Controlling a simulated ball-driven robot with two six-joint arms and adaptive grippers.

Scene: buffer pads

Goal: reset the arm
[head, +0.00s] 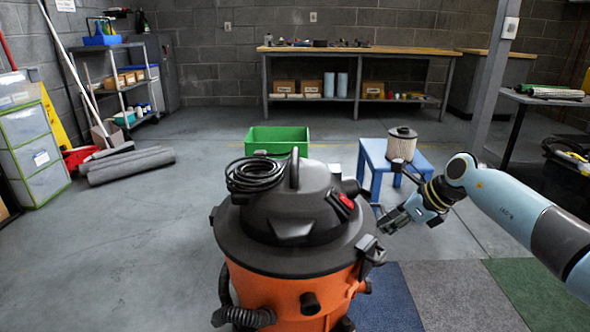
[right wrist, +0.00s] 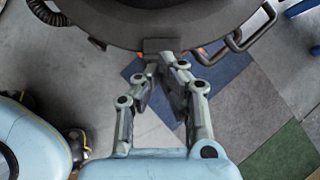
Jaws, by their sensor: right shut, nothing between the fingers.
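My right arm comes in from the right in the head view. Its gripper (head: 384,226) is at the right side of an orange and black shop vacuum (head: 290,232), close to the lid's rim and latch. In the right wrist view the gripper's fingers (right wrist: 163,62) are shut with nothing between them. Their tips point at the vacuum's dark rim (right wrist: 110,22); I cannot tell whether they touch it. My left gripper is in neither view.
A blue stool (head: 376,160) with a cylindrical filter (head: 402,144) on it stands behind my right gripper. A green bin (head: 277,138) is on the floor behind the vacuum. Coloured floor mats (head: 458,295) lie at the front right. Open floor spreads to the left.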

